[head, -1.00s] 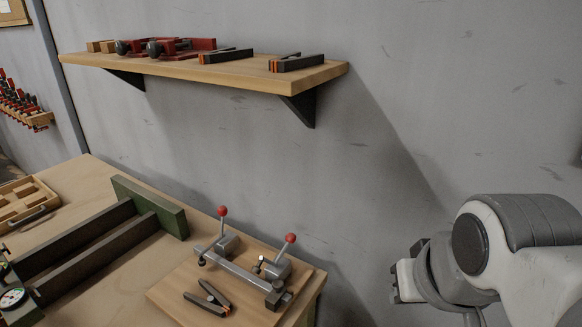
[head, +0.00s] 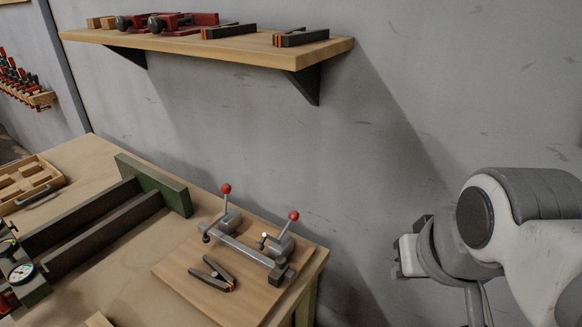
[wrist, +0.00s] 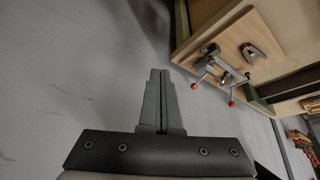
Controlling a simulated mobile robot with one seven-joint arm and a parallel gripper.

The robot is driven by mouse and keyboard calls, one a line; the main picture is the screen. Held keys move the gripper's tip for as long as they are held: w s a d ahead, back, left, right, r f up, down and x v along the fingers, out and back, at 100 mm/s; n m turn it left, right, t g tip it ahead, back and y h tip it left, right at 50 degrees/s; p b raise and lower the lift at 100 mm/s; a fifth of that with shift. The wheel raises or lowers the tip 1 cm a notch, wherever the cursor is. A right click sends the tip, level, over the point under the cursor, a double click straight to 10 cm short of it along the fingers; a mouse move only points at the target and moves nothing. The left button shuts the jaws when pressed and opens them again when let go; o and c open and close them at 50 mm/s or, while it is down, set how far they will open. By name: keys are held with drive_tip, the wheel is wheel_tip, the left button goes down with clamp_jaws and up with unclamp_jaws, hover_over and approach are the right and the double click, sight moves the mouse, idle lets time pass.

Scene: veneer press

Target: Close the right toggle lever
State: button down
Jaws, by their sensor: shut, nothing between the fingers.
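The right toggle lever (head: 288,229) stands up, slightly tilted, with a red ball on top. Its grey clamp body sits at the right end of a metal bar on a wooden board (head: 190,278). The left toggle lever (head: 226,204) also stands up at the bar's other end. In the wrist view the right lever's red ball (wrist: 194,86) is beyond and to the right of my fingertips, and the left lever's ball (wrist: 231,103) is farther right. My gripper (wrist: 160,72) is shut and empty, in the air in front of the wall, apart from both levers.
A black spring clamp (head: 214,273) lies on the board. A green-ended press frame (head: 160,187) stands left of it on the bench (head: 85,155). A wooden shelf (head: 250,53) with clamps hangs above.

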drive_tip(key=c, duration=1.2)
unclamp_jaws()
drive_tip(key=shift+w+r, duration=0.1)
drive_tip(key=shift+w, duration=0.05)
drive_tip(key=shift+c, duration=0.2)
drive_tip(key=o, duration=0.7)
drive_tip(key=w, duration=0.1)
drive_tip(key=w+a, duration=0.1)
drive_tip(key=w, duration=0.1)
drive_tip(key=w+r, duration=0.1)
drive_tip(key=shift+w+a, duration=0.3)
drive_tip(key=shift+w, duration=0.05)
drive_tip(key=shift+c, duration=0.2)
drive_tip(key=g+y, duration=0.1)
drive_tip(key=y, duration=0.1)
hover_over(295, 213)
drive_tip(key=s+d, duration=0.2)
drive_tip(key=s, duration=0.4)
wheel_tip(295, 213, down, 6)
drive_tip(key=x, duration=1.1)
drive_tip(key=b+x, duration=0.1)
drive_tip(key=x, duration=0.4)
drive_tip(key=shift+w+d+f, duration=0.2)
drive_tip(key=shift+f, duration=0.15)
clamp_jaws()
